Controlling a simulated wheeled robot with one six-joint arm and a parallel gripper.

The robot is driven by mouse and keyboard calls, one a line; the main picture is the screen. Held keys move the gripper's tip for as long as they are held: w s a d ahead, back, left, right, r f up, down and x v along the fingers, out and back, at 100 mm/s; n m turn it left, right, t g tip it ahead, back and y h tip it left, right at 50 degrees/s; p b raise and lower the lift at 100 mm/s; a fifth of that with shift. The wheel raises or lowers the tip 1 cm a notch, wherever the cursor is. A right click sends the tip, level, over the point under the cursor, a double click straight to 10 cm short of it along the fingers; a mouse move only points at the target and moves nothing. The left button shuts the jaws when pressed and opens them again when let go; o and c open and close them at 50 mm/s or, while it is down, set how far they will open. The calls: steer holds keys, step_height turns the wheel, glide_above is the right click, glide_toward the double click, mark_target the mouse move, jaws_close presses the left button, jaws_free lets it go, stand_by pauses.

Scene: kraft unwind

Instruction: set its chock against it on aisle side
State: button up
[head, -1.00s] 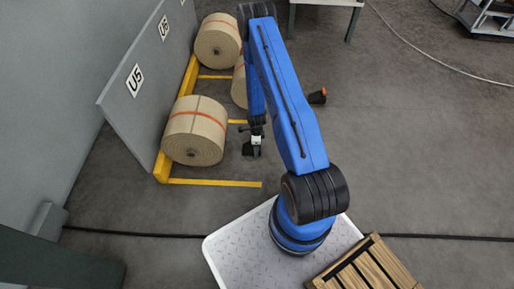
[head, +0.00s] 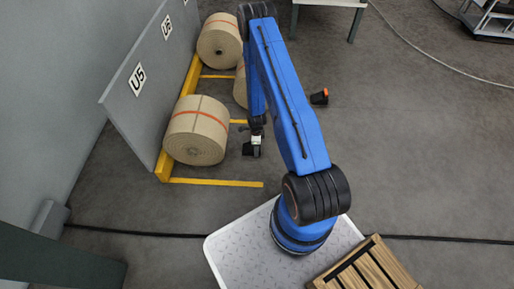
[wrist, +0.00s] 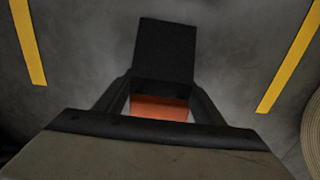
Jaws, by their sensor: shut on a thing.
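My gripper (head: 254,146) is shut on a black chock (wrist: 165,50) with an orange face. In the wrist view the chock sits between the two dark fingers (wrist: 160,103), low over or on the grey floor; I cannot tell which. A tan paper roll with an orange band (head: 197,130) lies on its side in the bay marked U5 (head: 136,78). My gripper and the chock are just right of this roll, on its open floor side, with a small gap showing. The roll's edge (wrist: 313,130) shows at the right in the wrist view.
Yellow floor lines (head: 215,183) mark the bay, and a yellow rail (head: 163,165) runs along the grey wall panel. More rolls (head: 219,40) stand farther back. A black and orange object (head: 320,97) lies right of my arm. The floor to the right is open.

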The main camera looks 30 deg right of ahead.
steer(key=shift+w+a, duration=0.25)
steer(key=shift+a, duration=0.15)
stand_by(0.6)
steer(key=o, duration=1.2)
steer(key=shift+o, duration=0.2)
steer(key=shift+r, duration=0.15)
step_height(320, 180, up, 17)
steer(key=shift+r, duration=0.2)
